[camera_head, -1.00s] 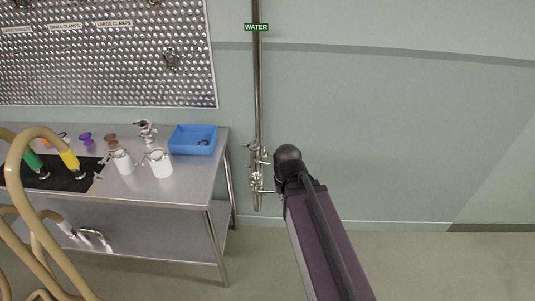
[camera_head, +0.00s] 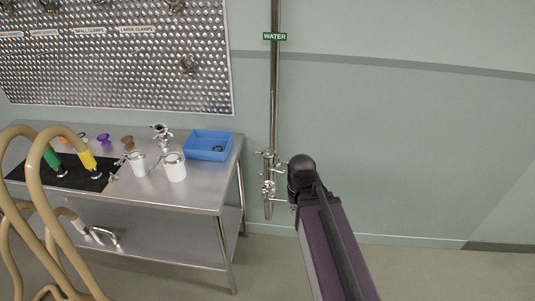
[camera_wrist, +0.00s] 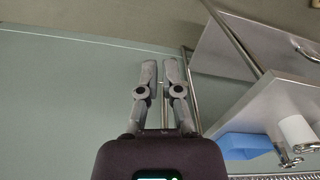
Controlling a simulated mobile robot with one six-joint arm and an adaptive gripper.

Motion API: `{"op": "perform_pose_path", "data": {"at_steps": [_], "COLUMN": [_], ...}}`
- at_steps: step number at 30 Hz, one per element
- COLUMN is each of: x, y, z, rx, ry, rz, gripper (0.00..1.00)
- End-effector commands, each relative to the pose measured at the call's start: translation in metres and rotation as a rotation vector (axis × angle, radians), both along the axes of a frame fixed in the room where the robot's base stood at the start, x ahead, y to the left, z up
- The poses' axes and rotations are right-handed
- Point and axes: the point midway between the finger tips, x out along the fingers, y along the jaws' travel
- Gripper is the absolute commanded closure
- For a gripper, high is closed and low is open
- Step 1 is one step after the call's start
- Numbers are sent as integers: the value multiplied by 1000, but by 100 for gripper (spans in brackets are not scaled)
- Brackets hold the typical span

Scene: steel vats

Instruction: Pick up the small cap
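I cannot single out a small cap for certain. On the steel table (camera_head: 205,188) stand small pieces along the back: a purple one (camera_head: 103,140), a brown one (camera_head: 127,142) and a metal fitting (camera_head: 161,134). A blue bin (camera_head: 221,150) at the table's right end holds a dark ring-like piece (camera_head: 217,149). My gripper (camera_wrist: 160,66) shows in the wrist view with a narrow gap between its fingers and nothing held. It is away from the table, whose corner shows at the right. My arm hides the gripper in the head view.
A vertical water pipe (camera_head: 273,100) with valves (camera_head: 268,178) runs down the wall by my arm. Two white jugs (camera_head: 175,168) stand near the table's front. Tan hoses (camera_head: 40,215) cross the left foreground. The wall right of my arm is clear.

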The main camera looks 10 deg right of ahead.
Motion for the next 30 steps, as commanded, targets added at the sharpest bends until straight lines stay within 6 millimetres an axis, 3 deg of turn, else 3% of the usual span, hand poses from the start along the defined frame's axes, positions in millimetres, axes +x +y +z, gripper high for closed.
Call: {"op": "perform_pose_path", "data": {"at_steps": [1,4,5,11,19,26,30], "x": [1,5,7,34,96,151,183], "y": [0,1,1,2,17,48,75], "z": [0,-2,-3,-9,-10,2,14], "rx": [-3,-19,-29,-145,-380,-517,-558], "ry": [-1,-5,-7,-49,-235,-494,-682], "rz": [-2,-15,-23,-128,-355,-536,-630], "gripper": [67,38,35,35,35,35,35]}}
